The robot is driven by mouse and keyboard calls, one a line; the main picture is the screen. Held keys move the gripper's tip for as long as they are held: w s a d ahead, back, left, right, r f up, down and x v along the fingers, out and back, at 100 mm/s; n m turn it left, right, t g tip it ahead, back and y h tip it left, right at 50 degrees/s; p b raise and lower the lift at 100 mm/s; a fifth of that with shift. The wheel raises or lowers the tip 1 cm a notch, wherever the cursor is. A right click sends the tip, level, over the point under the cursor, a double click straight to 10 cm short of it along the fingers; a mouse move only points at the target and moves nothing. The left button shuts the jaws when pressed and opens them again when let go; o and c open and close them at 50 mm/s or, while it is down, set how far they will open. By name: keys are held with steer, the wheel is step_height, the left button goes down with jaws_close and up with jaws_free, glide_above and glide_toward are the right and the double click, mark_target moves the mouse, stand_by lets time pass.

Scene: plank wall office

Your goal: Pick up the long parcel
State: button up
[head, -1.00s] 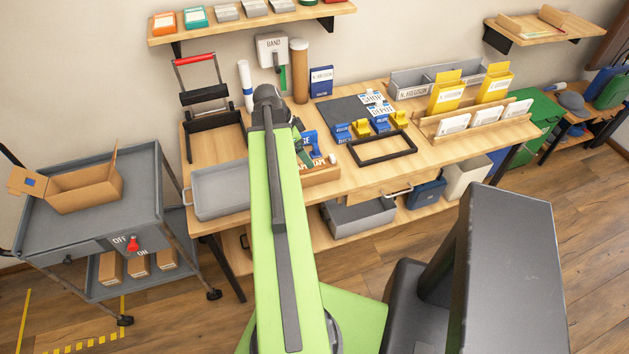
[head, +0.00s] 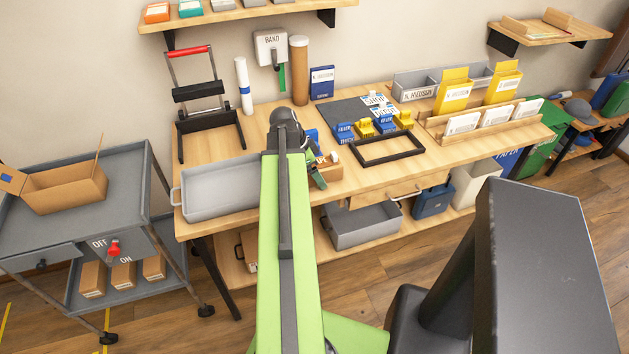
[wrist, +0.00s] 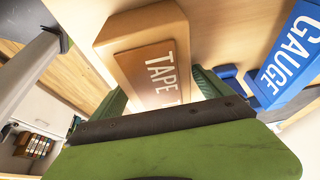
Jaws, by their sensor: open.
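My gripper (head: 314,172) is over the front of the workbench, partly hidden behind my arm in the head view. In the wrist view its green fingers (wrist: 155,92) are apart. A brown holder labelled TAPE (wrist: 140,40) shows just beyond and between the fingers; whether they touch it I cannot tell. No thing is clearly marked as the long parcel. Several brown cartons (head: 93,279) lie on the trolley's lower shelf, and a tall brown tube (head: 299,75) stands at the back of the bench.
A blue GAUGE holder (wrist: 288,55) is beside the TAPE holder. A grey tray (head: 217,189) lies left on the workbench (head: 400,165), near a black frame with a red handle (head: 188,50). The grey trolley (head: 125,170) holds an open carton (head: 68,190). Floor shows in front.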

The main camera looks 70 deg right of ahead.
steer(key=shift+r, duration=0.1)
steer(key=c, duration=1.8)
